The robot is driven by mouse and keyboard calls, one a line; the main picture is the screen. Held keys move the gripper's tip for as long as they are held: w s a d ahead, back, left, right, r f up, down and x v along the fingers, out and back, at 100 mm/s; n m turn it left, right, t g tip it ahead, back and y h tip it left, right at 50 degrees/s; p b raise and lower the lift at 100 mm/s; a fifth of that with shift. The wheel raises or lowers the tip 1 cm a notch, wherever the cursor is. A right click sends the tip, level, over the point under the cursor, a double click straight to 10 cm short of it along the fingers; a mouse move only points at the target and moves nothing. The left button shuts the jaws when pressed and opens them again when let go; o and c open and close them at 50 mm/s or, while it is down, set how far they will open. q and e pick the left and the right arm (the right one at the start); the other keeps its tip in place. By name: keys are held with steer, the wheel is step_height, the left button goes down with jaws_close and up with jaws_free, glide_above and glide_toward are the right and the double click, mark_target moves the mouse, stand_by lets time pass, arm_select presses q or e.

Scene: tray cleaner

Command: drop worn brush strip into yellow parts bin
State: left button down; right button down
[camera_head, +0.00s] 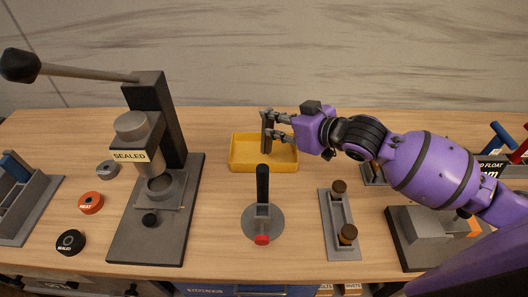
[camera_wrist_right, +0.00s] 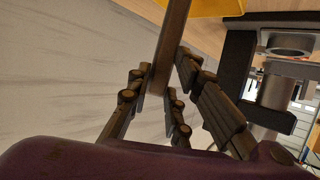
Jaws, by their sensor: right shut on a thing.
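My right gripper (camera_head: 276,126) is shut on the worn brush strip (camera_head: 267,132), a dark narrow bar held upright. In the right wrist view the strip (camera_wrist_right: 172,40) runs between the fingers (camera_wrist_right: 160,85), and a yellow edge of the bin (camera_wrist_right: 218,8) shows at the top. Whether the strip touches the bin floor cannot be told. My left gripper is not in view.
A tall press (camera_head: 172,120) marked SEALED stands left of the bin. A round base with a black upright handle (camera_head: 263,185) stands in front of it. A grey holder with brown knobs (camera_head: 336,220) is front right. Several round pucks (camera_head: 91,203) lie at left.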

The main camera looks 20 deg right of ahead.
steer(key=shift+f, duration=0.6)
steer(key=shift+r, duration=0.2)
steer(key=c, duration=1.5)
jaws_free()
steer(key=shift+v, duration=6.05)
steer(key=shift+f, duration=0.15)
